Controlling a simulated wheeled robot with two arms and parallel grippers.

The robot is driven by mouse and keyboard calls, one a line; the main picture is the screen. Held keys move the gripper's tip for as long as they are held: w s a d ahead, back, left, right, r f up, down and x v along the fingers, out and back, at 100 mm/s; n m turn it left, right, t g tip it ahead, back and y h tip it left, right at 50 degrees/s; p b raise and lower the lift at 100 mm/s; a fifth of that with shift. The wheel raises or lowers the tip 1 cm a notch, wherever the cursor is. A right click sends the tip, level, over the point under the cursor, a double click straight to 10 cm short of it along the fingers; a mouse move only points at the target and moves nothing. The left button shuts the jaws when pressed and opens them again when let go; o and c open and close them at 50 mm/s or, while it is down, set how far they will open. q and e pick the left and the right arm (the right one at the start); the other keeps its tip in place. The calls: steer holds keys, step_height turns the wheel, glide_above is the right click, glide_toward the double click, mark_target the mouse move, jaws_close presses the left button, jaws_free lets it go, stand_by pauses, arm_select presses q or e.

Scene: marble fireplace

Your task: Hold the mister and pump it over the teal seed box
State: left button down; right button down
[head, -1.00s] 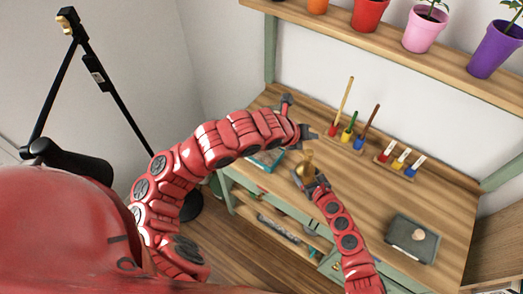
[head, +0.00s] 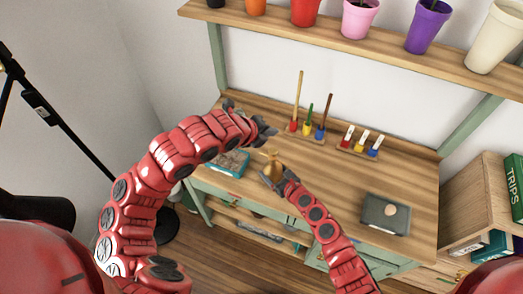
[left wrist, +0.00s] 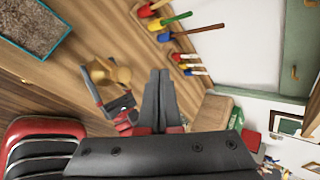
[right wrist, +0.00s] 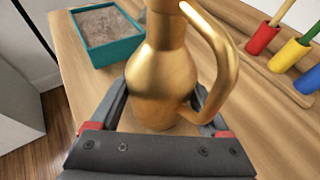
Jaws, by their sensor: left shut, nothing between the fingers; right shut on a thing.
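The brass mister (head: 271,170), with a curved handle, is upright in the jaws of my right gripper (head: 282,180). In the right wrist view the mister's body (right wrist: 160,70) fills the middle, between the fingers. I cannot tell whether its base touches the table. The teal seed box (head: 240,157), filled with grey-brown soil, lies left of the mister, partly behind my left arm. It also shows in the left wrist view (left wrist: 68,36) and right wrist view (right wrist: 120,53). My left gripper (head: 268,130) is shut and empty, apart from the mister; its fingers (left wrist: 160,78) point ahead together.
Small holders with coloured tools (head: 308,130) and labelled pegs (head: 357,147) stand at the table's back. The table (head: 335,185) is bare between.

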mark_target(273, 153)
arm_select(q)
step_height(273, 153, up, 3)
steer(key=n, duration=1.2)
steer(key=shift+w+a+f+g+h, duration=0.15)
steer(key=shift+f+g+h, duration=0.05)
steer(key=shift+g+h, duration=0.1)
steer(key=shift+f, duration=4.45)
steer(key=shift+f, duration=0.1)
steer(key=shift+f, duration=0.25)
